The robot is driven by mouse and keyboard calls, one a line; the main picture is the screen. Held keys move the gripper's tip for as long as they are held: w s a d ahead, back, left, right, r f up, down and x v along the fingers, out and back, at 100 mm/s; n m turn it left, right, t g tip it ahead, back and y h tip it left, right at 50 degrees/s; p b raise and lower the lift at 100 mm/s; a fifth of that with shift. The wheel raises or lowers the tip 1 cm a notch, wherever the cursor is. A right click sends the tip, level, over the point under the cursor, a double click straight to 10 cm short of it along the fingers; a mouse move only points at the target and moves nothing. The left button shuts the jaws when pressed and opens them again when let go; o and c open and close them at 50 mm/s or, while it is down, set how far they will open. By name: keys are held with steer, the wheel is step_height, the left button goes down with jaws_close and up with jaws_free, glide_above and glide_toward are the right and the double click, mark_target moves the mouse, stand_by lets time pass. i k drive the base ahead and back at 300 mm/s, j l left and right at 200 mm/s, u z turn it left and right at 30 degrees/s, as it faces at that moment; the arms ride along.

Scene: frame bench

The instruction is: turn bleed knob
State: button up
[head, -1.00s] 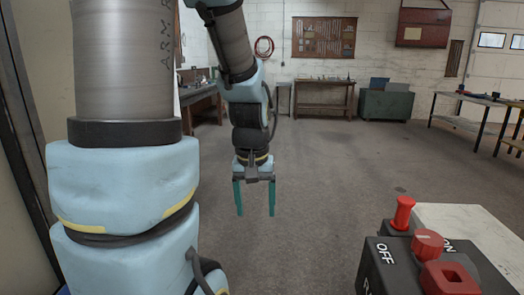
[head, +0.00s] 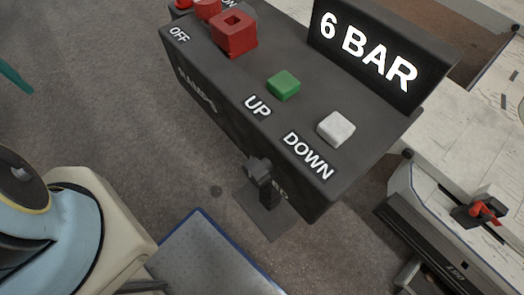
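A dark knob (head: 259,168) sticks out of the front face of a black control box (head: 232,125). It partly covers a white label of which only "ED" shows. Its marking and turn position are too dark to tell. The box's top carries a green UP button (head: 284,85), a white DOWN button (head: 336,128) and a red square switch (head: 234,34). The display (head: 368,58) reads 6 BAR. Of my gripper, only one teal finger (head: 14,78) shows at the left edge, well apart from the knob. The other finger is out of view.
A dark post and foot plate (head: 264,216) show below the box. A blue-edged grey panel (head: 205,258) is at the bottom. A pale bench (head: 465,120) with a red-handled clamp-like part (head: 482,209) is at the right. Grey floor (head: 110,110) lies clear between finger and box.

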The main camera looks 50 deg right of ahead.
mark_target(257, 171)
steer(key=k+j+u, duration=0.15)
steer(key=k, duration=0.3)
steer(key=k+j+u, duration=0.15)
steer(key=k+j, duration=0.15)
steer(key=k, duration=0.15)
steer(key=k+j+u, duration=0.2)
steer(key=k, duration=0.25)
steer(key=j, duration=0.1)
